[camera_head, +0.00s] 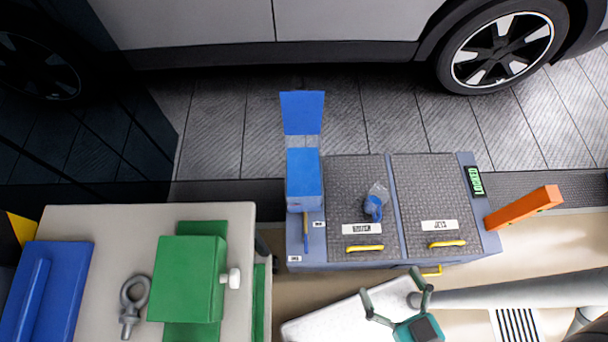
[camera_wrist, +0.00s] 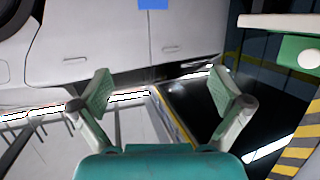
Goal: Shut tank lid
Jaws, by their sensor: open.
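A grey-blue cabinet (camera_head: 296,255) stands in the middle of the head view. At its left is a narrow box with a blue top (camera_head: 304,175). A blue panel (camera_head: 302,112), seemingly the raised tank lid, stands behind that box with a pale strip between them. A blue patch (camera_wrist: 153,4) shows at the top edge of the wrist view; I cannot tell whether it is the same panel. My gripper (camera_head: 392,288) is open and empty in front of the cabinet, apart from the panel. Its spread fingers also show in the wrist view (camera_wrist: 162,92).
Two dark textured covers with yellow handles (camera_head: 365,248) (camera_head: 447,243) top the cabinet. A clear blue-capped bottle (camera_head: 375,203) lies on the left one. An orange bar (camera_head: 523,207) juts out right. A bench (camera_head: 90,215) with a green block (camera_head: 187,280) is left; a car (camera_head: 200,25) is behind.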

